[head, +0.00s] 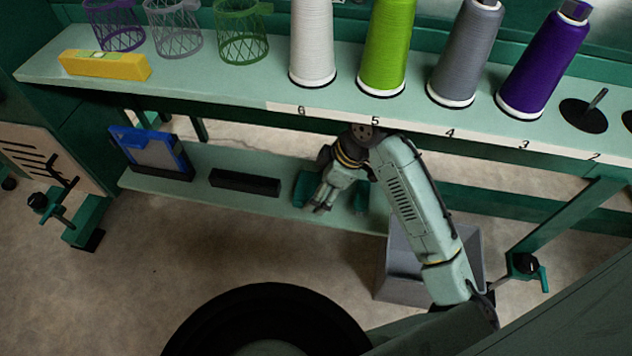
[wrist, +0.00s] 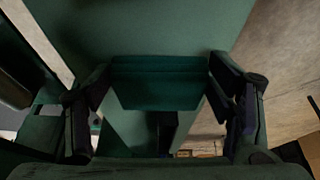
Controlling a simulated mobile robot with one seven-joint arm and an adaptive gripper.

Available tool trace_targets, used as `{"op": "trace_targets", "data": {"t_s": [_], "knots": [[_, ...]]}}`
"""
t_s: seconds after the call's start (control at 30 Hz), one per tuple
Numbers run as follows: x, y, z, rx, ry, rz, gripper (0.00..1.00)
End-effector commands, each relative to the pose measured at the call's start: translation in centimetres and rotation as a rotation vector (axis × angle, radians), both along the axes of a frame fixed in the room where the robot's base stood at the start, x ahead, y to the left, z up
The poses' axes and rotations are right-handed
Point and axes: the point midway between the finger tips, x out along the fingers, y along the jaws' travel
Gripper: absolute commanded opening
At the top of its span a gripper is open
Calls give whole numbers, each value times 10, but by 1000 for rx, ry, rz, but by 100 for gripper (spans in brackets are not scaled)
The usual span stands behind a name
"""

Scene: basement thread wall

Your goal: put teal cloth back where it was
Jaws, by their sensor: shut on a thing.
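The teal cloth (wrist: 160,85) is a folded dark teal piece between my two fingers in the wrist view. In the head view, parts of the teal cloth (head: 303,188) show on both sides of my gripper (head: 323,206), which hides its middle. My gripper points down over the right part of the lower shelf (head: 240,160) and is shut on the cloth.
A black bar-like holder (head: 244,182) and a blue-framed item (head: 150,150) stand left on the lower shelf. The upper shelf (head: 215,83) overhangs with thread cones (head: 385,45), wire baskets and a yellow box (head: 104,66). A grey bin (head: 400,275) stands below right.

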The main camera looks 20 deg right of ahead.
Motion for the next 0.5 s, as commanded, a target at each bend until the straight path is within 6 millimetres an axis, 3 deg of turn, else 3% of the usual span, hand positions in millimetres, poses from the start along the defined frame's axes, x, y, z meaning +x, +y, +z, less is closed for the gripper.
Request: {"op": "trace_targets", "data": {"t_s": [0.3, 0.33, 0.5], "knots": [[0, 0, -5, 0, 0, 0, 39], [0, 0, -4, -1, -1, 0, 75], [0, 0, -3, -1, 0, 0, 86]]}}
